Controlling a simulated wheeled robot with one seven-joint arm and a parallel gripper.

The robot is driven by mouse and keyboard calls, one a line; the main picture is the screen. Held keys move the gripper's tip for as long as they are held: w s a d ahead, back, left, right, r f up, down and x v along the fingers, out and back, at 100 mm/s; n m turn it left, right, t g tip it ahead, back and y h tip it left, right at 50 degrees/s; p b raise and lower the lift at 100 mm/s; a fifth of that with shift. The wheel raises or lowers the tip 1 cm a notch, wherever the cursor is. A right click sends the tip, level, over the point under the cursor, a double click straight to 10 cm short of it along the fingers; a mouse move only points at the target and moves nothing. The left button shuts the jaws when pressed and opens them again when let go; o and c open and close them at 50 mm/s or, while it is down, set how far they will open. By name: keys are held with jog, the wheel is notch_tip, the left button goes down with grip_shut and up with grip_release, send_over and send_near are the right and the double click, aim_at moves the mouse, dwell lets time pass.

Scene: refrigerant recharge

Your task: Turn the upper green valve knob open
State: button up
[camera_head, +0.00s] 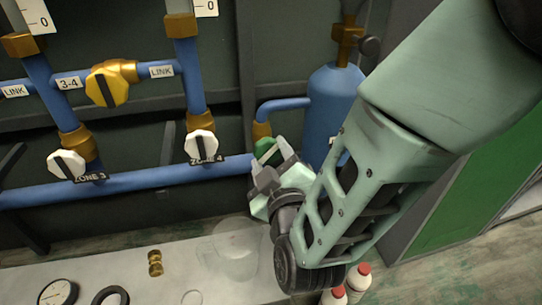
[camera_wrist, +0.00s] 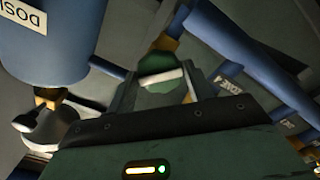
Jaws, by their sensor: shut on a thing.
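A green valve knob (camera_head: 265,148) sits on a brass fitting of the blue pipe, left of the blue tank. Much of it is hidden behind my gripper (camera_head: 274,168) in the head view. In the wrist view the green knob (camera_wrist: 158,66) shows between the fingers of my gripper (camera_wrist: 162,82), with a pale bar running across its face, slightly tilted. My gripper is shut on this knob. No second green knob is visible.
A blue tank (camera_head: 328,112) stands just right of the knob. White knobs (camera_head: 201,146) and a yellow knob (camera_head: 106,87) are on pipes to the left. Below, a pale bench (camera_head: 195,272) holds a gauge (camera_head: 58,293) and a brass fitting (camera_head: 155,263). Red-capped bottles (camera_head: 358,281) stand near my arm.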

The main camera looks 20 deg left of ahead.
jog(key=shift+s+r, duration=0.1)
jog(key=shift+r+n+p, duration=0.1)
jog(key=shift+n+p, duration=0.95)
jog(key=shift+n, duration=0.15)
jog(key=shift+n+p, duration=0.5)
jog(key=shift+n, duration=0.5)
jog(key=shift+n+p, duration=0.75)
jog(key=shift+n, duration=0.05)
jog(key=shift+n+p, duration=0.8)
jog(key=shift+n, duration=0.2)
jog(key=o, duration=1)
jog(key=shift+c, duration=0.2)
